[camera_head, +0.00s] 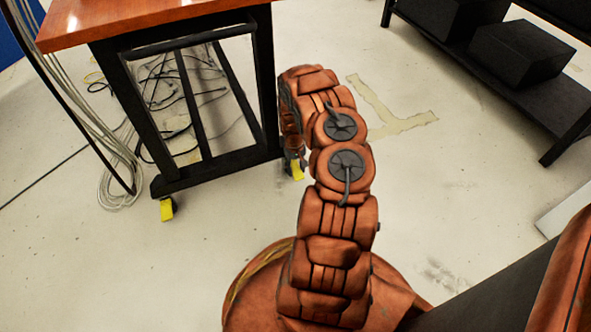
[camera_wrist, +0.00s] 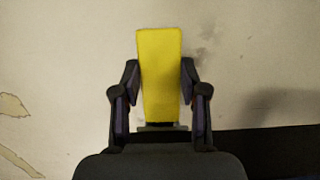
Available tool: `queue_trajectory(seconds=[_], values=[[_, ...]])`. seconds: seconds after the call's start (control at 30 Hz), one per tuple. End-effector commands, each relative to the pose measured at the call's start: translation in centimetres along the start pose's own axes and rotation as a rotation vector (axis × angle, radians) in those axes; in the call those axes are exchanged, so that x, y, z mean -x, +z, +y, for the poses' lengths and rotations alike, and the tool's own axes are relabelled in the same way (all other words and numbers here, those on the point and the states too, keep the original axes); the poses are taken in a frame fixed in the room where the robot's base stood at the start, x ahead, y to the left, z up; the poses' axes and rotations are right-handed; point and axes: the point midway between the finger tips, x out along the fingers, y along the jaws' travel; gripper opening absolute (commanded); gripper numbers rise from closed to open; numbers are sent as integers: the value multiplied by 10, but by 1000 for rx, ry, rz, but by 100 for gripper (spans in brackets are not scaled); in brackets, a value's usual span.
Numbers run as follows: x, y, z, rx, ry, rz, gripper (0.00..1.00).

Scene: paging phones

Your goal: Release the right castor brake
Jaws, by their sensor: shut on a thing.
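The right castor brake (camera_head: 297,171) is a yellow tab low at the right foot of the black-framed table (camera_head: 215,166). It also shows large in the wrist view (camera_wrist: 159,75), upright between the two dark fingers. My gripper (camera_wrist: 160,85) is shut on this tab, with one finger at each side. In the head view my orange arm hides much of the gripper and part of the table's right leg. The left castor brake (camera_head: 167,209) is another yellow tab, at the table's left foot, apart from my arm.
Loose cables (camera_head: 110,185) hang at the table's left and lie tangled on the floor beneath it. A black shelf (camera_head: 490,80) with dark boxes (camera_head: 522,52) stands at the upper right. The floor between the shelf and my arm is clear, with a pale worn mark (camera_head: 395,125).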

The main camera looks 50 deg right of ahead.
Motion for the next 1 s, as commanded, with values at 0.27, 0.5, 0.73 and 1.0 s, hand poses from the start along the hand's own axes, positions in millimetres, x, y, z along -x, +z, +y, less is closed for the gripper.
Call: queue_trajectory(seconds=[0.27, 0.5, 0.73, 1.0], values=[[2, 0, 3, 1, 4, 1, 61], [0, 1, 0, 3, 2, -4, 69], [3, 2, 0, 2, 1, -5, 69], [32, 2, 0, 0, 1, -6, 69]])
